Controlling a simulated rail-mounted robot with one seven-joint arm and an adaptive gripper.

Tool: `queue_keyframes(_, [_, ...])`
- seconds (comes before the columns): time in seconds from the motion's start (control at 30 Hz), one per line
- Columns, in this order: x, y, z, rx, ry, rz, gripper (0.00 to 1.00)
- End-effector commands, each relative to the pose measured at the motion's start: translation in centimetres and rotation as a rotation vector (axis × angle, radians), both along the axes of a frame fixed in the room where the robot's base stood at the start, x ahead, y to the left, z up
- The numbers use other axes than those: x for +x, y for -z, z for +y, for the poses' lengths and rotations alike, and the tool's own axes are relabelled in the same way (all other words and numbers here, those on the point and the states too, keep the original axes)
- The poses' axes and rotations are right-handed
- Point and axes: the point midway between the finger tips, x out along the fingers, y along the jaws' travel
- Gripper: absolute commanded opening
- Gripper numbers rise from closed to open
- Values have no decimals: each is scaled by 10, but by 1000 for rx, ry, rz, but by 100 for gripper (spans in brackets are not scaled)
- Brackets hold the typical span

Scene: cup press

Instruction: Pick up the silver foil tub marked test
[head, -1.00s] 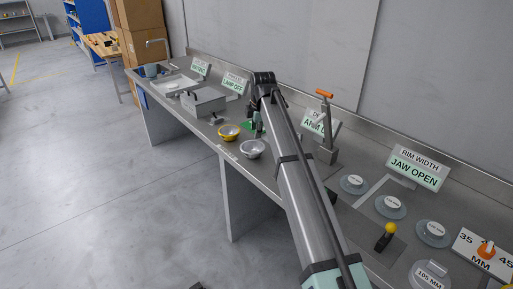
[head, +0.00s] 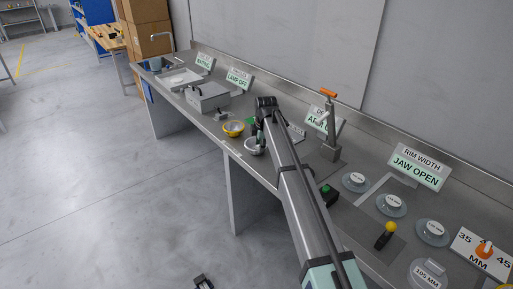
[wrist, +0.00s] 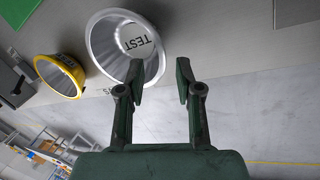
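The silver foil tub (wrist: 104,42) has a wide round rim and the word TEST inside its bottom. It stands on the counter and also shows in the head view (head: 251,148), partly hidden by my gripper (head: 259,136). In the wrist view my gripper (wrist: 159,78) is open, with nothing between its fingers. Its left finger overlaps the tub's right rim in the picture, and its right finger is to the right of the rim. I cannot tell whether the left finger touches the tub.
A yellow tub (head: 232,130) stands just left of the silver tub. Farther left is a grey box (head: 208,97). The counter's front edge is close.

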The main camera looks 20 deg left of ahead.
Motion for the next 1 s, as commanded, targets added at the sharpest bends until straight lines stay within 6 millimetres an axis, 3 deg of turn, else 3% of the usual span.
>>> queue_keyframes(0.17, [5, 11, 5, -1, 0, 1, 35])
queue_keyframes(0.4, [13, 42, 11, -1, 0, 2, 35])
queue_keyframes(0.67, [13, 47, 12, 0, 0, 0, 35])
queue_keyframes(0.87, [13, 47, 12, 0, 0, 0, 0])
queue_keyframes(1.0, [13, 47, 12, 0, 0, 0, 0])
